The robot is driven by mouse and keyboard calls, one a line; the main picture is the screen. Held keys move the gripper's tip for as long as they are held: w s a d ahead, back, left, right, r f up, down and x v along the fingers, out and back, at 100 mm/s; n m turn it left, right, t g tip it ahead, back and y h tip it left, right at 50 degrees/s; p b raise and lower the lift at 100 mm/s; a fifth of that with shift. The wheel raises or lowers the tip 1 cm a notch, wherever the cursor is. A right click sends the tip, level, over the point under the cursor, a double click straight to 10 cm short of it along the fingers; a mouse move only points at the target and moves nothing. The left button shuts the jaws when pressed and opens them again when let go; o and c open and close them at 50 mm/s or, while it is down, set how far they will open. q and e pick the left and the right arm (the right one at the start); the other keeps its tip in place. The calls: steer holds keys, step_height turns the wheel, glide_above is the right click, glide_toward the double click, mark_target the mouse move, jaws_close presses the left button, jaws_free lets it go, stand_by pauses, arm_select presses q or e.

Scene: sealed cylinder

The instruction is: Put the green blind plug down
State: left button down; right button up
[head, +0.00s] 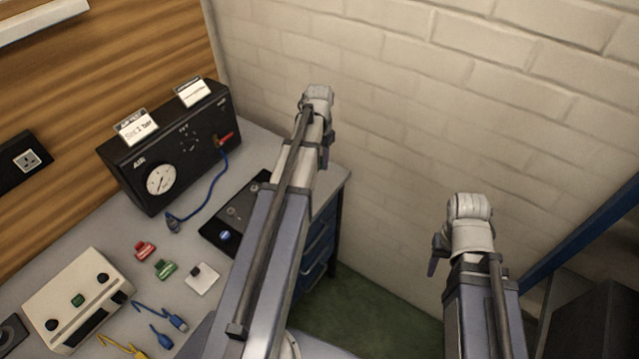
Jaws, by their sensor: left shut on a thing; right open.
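My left gripper (326,152) is high beside the far right corner of the desk, mostly hidden by my own arm. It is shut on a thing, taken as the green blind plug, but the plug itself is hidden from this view. My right gripper (436,264) is open, off to the right of the desk in front of the brick wall; only part of it shows. A green fitting (165,269) lies on the desk (205,262), left of my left arm and beside a similar red fitting (146,250). I cannot tell whether anything is below my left gripper.
A black gauge box (185,150) with a blue cable (211,195) stands at the back. A black tray (236,215) lies by my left arm. A white box (72,298) with a green button, a small white plate (202,279) and blue and yellow leads (162,336) lie nearer.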

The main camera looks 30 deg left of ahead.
mark_target(319, 188)
arm_select(q)
steer(key=shift+f+b, duration=3.7)
steer(key=shift+f, duration=0.55)
steer(key=shift+f+b, duration=0.65)
steer(key=c, duration=0.5)
jaws_free()
steer(key=shift+r, duration=0.2)
step_height(319, 188, up, 13)
steer(key=p, duration=1.3)
